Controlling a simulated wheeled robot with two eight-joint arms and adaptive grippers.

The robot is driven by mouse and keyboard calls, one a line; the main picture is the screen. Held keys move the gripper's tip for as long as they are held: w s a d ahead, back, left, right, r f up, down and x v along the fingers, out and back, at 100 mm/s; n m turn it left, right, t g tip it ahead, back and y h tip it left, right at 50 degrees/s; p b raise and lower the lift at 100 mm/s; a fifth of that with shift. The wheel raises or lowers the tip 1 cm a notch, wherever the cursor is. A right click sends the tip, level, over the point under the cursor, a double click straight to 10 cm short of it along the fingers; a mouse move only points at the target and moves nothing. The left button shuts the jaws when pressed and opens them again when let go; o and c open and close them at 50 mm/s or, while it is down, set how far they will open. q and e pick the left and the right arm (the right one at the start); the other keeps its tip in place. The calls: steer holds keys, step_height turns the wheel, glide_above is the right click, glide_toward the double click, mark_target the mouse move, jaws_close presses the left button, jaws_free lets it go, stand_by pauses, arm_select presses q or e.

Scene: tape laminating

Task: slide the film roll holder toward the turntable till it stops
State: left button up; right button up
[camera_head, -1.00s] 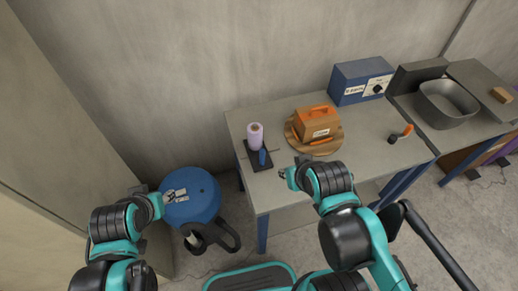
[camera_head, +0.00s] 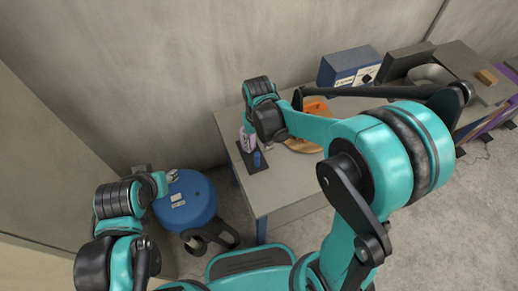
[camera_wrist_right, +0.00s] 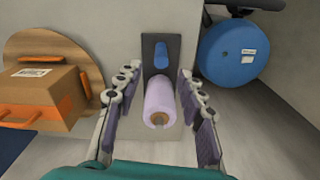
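The film roll holder is a dark base plate (camera_head: 243,158) with a blue post (camera_head: 257,159) and an upright pale purple film roll (camera_head: 246,143). In the right wrist view the film roll (camera_wrist_right: 159,101) stands between the two fingers of my right gripper (camera_wrist_right: 157,108). The fingers are spread, with a gap on each side of the roll. The round wooden turntable (camera_head: 303,146) is right of the holder, and an orange-handled brown box (camera_wrist_right: 40,98) sits on it. My right arm hides part of both in the head view. My left gripper (camera_head: 169,177) is over the blue stool, its finger opening unclear.
A blue stool (camera_head: 190,212) stands left of the table (camera_head: 285,190). The table front near the holder is clear.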

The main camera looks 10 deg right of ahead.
mark_target(257, 157)
steer(key=shift+w+a+f, duration=0.1)
steer(key=shift+w+f, duration=0.1)
steer(key=shift+f, duration=0.45)
step_height(257, 157, down, 7)
steer(key=b, duration=0.3)
steer(key=shift+f, duration=0.15)
jaws_close()
